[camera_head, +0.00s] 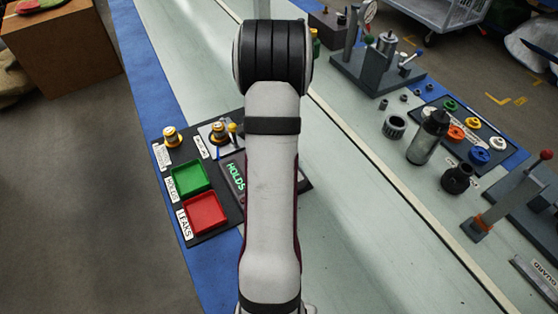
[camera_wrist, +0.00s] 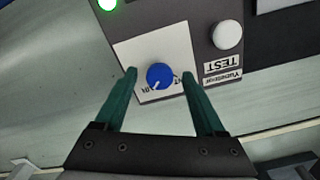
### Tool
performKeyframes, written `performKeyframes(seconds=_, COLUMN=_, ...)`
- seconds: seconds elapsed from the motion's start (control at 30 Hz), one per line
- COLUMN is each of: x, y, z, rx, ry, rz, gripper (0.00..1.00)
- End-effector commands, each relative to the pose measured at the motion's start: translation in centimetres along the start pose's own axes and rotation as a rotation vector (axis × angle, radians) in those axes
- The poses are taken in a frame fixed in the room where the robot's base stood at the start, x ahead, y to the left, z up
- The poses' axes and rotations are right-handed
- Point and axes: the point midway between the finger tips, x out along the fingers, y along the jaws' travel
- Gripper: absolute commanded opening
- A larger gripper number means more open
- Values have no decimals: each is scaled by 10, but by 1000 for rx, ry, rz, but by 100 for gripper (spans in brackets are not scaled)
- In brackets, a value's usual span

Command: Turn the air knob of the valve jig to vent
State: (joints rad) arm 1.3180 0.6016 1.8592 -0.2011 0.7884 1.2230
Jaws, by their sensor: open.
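The valve jig (camera_wrist: 195,15) is a dark grey panel in the wrist view. Its blue air knob (camera_wrist: 160,75) sits on a white plate (camera_wrist: 128,50) with partly covered lettering. A short white mark on the knob points down and slightly left in the picture. My gripper (camera_wrist: 159,72) is open, with one green finger on each side of the knob and a visible gap on both sides. I cannot tell how high the fingertips are above the plate. In the head view my arm hides the gripper, and I cannot make out the knob.
A white button (camera_wrist: 227,36) with a TEST label is right of the knob, and a green light (camera_wrist: 107,4) glows upper left. The head view shows a green tray (camera_head: 191,179), a red tray (camera_head: 205,212) and a HOLDS display (camera_head: 235,178) beside my arm.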

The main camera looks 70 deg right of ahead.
Motion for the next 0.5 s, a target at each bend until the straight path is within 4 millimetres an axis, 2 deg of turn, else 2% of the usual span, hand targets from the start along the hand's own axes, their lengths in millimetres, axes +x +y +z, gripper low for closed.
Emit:
performKeyframes(seconds=0.2, x=0, y=0, z=0, rx=0, ry=0, rz=0, gripper=72)
performKeyframes(seconds=0.5, x=0, y=0, z=0, rx=-1, ry=0, rz=0, gripper=18)
